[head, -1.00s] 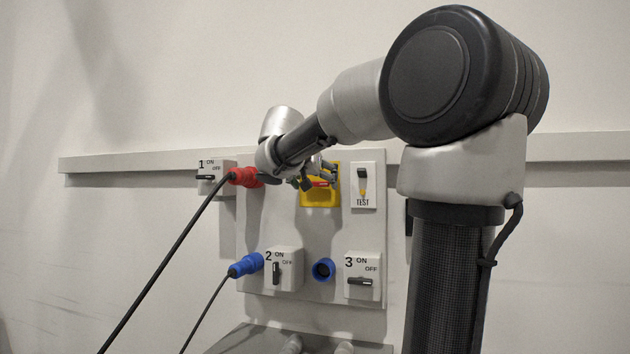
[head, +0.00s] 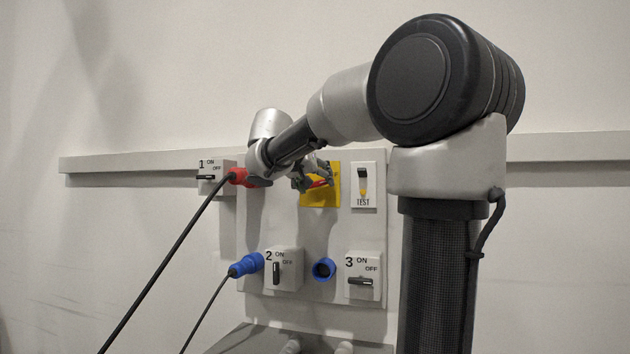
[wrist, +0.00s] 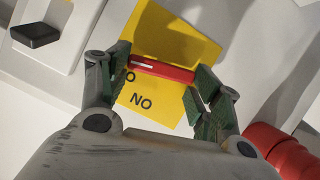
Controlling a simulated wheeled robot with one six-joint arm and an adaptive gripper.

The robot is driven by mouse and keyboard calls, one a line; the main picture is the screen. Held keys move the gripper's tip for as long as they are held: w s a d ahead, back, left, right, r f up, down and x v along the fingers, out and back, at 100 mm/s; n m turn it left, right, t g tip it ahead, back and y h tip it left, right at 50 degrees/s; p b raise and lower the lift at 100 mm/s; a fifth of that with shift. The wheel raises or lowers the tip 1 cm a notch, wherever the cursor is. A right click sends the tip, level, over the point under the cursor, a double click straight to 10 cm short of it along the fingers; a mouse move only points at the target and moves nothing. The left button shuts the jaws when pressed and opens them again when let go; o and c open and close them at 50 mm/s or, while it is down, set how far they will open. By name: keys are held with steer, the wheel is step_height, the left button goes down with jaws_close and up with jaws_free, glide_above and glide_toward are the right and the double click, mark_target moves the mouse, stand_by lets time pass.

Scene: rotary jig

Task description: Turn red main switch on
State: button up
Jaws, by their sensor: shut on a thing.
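The red main switch handle (wrist: 162,69) lies across a yellow plate (wrist: 172,35) in the wrist view. It spans between my gripper's (wrist: 163,76) two fingers, with a fingertip at each end, and the gripper is shut on it. Black letters reading "NO" in this view show on the plate beside the handle. In the head view, the red handle (head: 320,183) shows in part on the yellow plate (head: 320,200), tilted up to the right. My gripper (head: 316,179) hides some of it.
A TEST switch (head: 363,185) is right of the yellow plate. Switch box 1 (head: 228,190) with a red plug (head: 238,176) is at left. Switch box 2 (head: 292,262), a blue plug (head: 246,265), a blue socket (head: 323,269) and switch box 3 (head: 372,288) are below.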

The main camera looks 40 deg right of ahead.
steer(key=shift+w+a+f+n+g+h, duration=0.15)
steer(key=shift+f+n+g+h, duration=0.2)
steer(key=shift+n+h, duration=1.1)
steer(key=shift+w+a+f+n+g+h, duration=0.15)
steer(key=shift+n+g+h, duration=0.3)
steer(key=shift+n, duration=2.05)
steer(key=shift+w+f+n+g+h, duration=0.3)
steer(key=shift+n+h, duration=0.6)
steer(key=shift+n, duration=1.05)
steer(key=shift+s+r, duration=0.1)
steer(key=shift+s, duration=0.1)
steer(key=o, duration=1)
steer(key=shift+g, duration=0.3)
steer(key=v, duration=1.2)
